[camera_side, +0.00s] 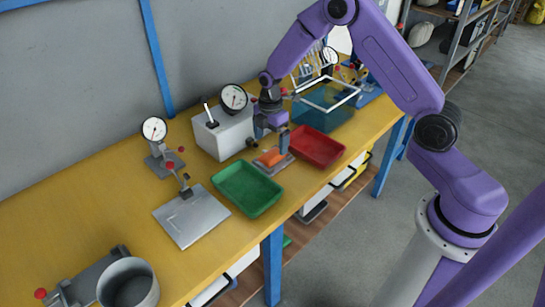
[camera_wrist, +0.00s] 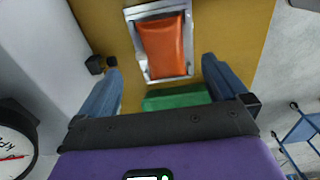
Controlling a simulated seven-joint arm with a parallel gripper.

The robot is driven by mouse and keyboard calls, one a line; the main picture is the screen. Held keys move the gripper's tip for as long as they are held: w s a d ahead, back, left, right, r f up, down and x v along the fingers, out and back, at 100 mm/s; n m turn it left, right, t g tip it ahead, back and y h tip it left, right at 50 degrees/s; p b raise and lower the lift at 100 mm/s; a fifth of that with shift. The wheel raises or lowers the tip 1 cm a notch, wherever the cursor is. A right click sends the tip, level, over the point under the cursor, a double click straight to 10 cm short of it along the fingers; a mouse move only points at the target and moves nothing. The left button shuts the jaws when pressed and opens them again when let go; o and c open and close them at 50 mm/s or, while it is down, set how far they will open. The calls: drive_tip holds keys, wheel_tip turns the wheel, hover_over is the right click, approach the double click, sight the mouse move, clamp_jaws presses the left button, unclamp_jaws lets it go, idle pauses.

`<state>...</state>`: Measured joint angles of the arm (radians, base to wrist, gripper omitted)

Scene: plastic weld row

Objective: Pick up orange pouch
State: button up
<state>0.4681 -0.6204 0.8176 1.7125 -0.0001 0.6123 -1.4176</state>
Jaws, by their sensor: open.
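The orange pouch (camera_side: 271,157) lies on a small grey metal plate (camera_side: 285,166) on the yellow table, between the green tray and the red tray. In the wrist view the pouch (camera_wrist: 165,47) sits upright in the picture within the silver rim of the plate (camera_wrist: 141,66), ahead of the fingers. My gripper (camera_side: 270,135) is just above the pouch in the side view. Its two blue-grey fingers (camera_wrist: 166,78) are apart with nothing between them. In the side view the fingers partly hide the pouch and plate.
A green tray (camera_side: 247,189) and a red tray (camera_side: 316,147) flank the plate. A grey box with a dial gauge (camera_side: 225,133) stands behind it. A blue bin with a white frame (camera_side: 323,107) is at the back right. Open table (camera_side: 100,200) lies at left.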

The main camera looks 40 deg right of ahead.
sight(271, 151)
drive_tip(key=shift+f, duration=2.7)
drive_tip(key=c, duration=1)
